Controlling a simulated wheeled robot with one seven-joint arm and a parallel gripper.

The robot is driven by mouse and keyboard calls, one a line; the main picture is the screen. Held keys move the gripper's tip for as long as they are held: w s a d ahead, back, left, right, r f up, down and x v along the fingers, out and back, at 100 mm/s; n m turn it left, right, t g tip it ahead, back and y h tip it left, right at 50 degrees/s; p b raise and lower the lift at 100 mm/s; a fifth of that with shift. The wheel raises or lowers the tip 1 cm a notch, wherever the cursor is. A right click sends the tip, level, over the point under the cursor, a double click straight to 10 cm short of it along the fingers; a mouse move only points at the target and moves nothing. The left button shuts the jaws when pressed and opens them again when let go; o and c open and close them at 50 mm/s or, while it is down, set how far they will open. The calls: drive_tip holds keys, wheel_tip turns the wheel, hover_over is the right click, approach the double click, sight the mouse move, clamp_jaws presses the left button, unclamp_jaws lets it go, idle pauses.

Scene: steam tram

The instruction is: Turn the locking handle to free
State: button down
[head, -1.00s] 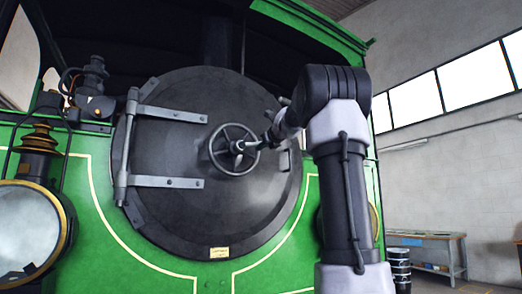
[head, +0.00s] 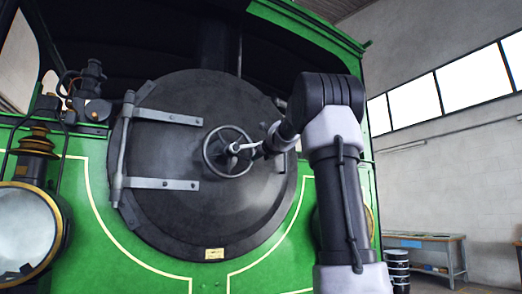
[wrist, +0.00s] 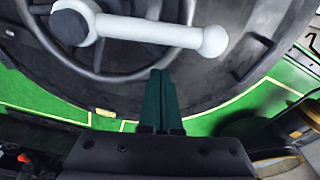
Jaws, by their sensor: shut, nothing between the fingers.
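The locking handle (wrist: 160,32) is a light grey lever with a ball at its free end and a thick hub at its left, in the wrist view. In the head view the handle (head: 243,147) points right from the hub, in front of the dark spoked handwheel (head: 206,158) on the round black door. My gripper (wrist: 162,75) has its dark green fingers shut and empty. In the wrist view its tips lie just below the lever, overlapping the wheel rim (wrist: 105,76); contact cannot be told. In the head view the fingers are too small to make out.
The black smokebox door (head: 185,225) has two grey hinge straps (head: 165,184) at left. The green engine front (head: 110,255) surrounds it, with a round lamp (head: 28,235) at left. A workbench (head: 430,242) and stacked drums (head: 397,268) stand at right.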

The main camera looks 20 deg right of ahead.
drive_tip(key=s+r, duration=0.1)
drive_tip(key=s, duration=0.8)
drive_tip(key=shift+s, duration=0.4)
drive_tip(key=s+a+f+n+g+y, duration=0.3)
drive_tip(key=s+a+f+n+g, duration=0.1)
drive_tip(key=s+a+f+n, duration=0.9)
drive_tip(key=s+a+f+n+g, duration=0.2)
drive_tip(key=s+f+n, duration=0.5)
drive_tip(key=f, duration=0.3)
drive_tip(key=s+a+f+n+g+h, duration=0.1)
drive_tip(key=s+a+f+n+g, duration=0.2)
drive_tip(key=s+f+n, duration=0.5)
wheel_tip(320, 180, down, 3)
drive_tip(key=shift+s+f+n, duration=0.1)
drive_tip(key=shift+s+n, duration=0.2)
drive_tip(key=shift+s, duration=0.25)
drive_tip(key=shift+a+r, duration=0.1)
drive_tip(key=shift+r, duration=0.15)
